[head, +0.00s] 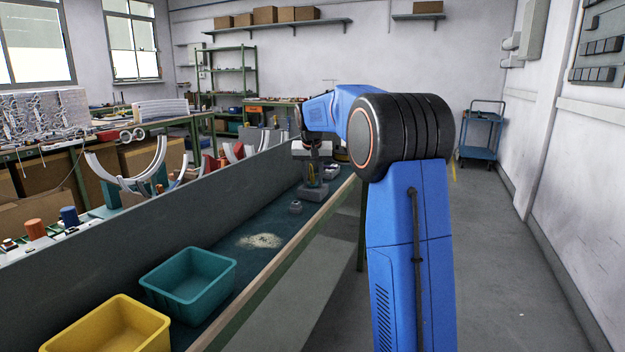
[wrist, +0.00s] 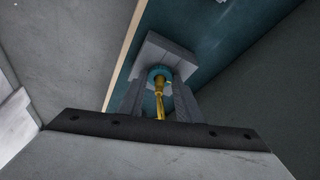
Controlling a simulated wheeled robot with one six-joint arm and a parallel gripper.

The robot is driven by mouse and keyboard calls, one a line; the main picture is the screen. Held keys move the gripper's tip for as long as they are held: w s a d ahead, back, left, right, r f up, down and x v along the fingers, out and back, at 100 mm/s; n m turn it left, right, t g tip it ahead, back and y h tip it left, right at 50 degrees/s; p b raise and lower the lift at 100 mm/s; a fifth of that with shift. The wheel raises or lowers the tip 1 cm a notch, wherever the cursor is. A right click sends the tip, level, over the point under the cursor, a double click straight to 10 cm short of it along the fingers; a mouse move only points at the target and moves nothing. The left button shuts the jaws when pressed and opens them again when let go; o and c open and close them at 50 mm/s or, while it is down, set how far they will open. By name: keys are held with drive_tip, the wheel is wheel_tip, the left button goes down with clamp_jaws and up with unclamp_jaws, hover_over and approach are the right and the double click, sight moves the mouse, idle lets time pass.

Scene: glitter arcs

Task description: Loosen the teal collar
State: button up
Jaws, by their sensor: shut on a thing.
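The teal collar (wrist: 158,71) is a small ring in the wrist view, around a yellow stem (wrist: 160,104). Behind it is a grey block (wrist: 163,48), which also stands on the bench in the head view (head: 314,193). My gripper (wrist: 160,80) has one finger on each side of the collar and is shut on it. In the head view my gripper (head: 313,176) is over the grey block, where the collar is too small to make out. The exact finger contact is partly hidden.
A small grey block (head: 295,207) and a pale patch (head: 261,241) lie on the teal bench top nearer me. A teal bin (head: 190,290) and a yellow bin (head: 112,328) stand closer. A grey panel (head: 150,218) runs along the left; open floor is at right.

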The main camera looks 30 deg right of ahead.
drive_tip(key=n, duration=0.2)
drive_tip(key=n+y, duration=0.1)
drive_tip(key=n, duration=0.1)
drive_tip(key=n+y, duration=0.1)
drive_tip(key=n, duration=0.1)
drive_tip(key=shift+s+d+t, duration=0.1)
drive_tip(key=shift+d+t, duration=0.2)
drive_tip(key=shift+d, duration=0.05)
drive_tip(key=n+y, duration=0.1)
drive_tip(key=n, duration=0.1)
drive_tip(key=n+y, duration=0.1)
drive_tip(key=n, duration=0.3)
drive_tip(key=shift+d+f+n+g+y, duration=0.1)
drive_tip(key=shift+d+n+g+y, duration=0.2)
drive_tip(key=shift+g+y, duration=0.1)
drive_tip(key=n, duration=0.1)
drive_tip(key=n+g+y, duration=0.1)
drive_tip(key=n, duration=0.3)
drive_tip(key=shift+w+d+g, duration=0.15)
drive_tip(key=shift+w+g, duration=0.15)
drive_tip(key=shift+w+d+n+g+y, duration=0.1)
drive_tip(key=shift+n+g+y, duration=0.25)
drive_tip(key=shift+n, duration=0.75)
drive_tip(key=shift+w+n+g+y, duration=0.1)
drive_tip(key=shift+n+g+y, duration=0.2)
drive_tip(key=shift+n, duration=0.8)
drive_tip(key=o, duration=0.9)
drive_tip(key=shift+o, duration=0.8)
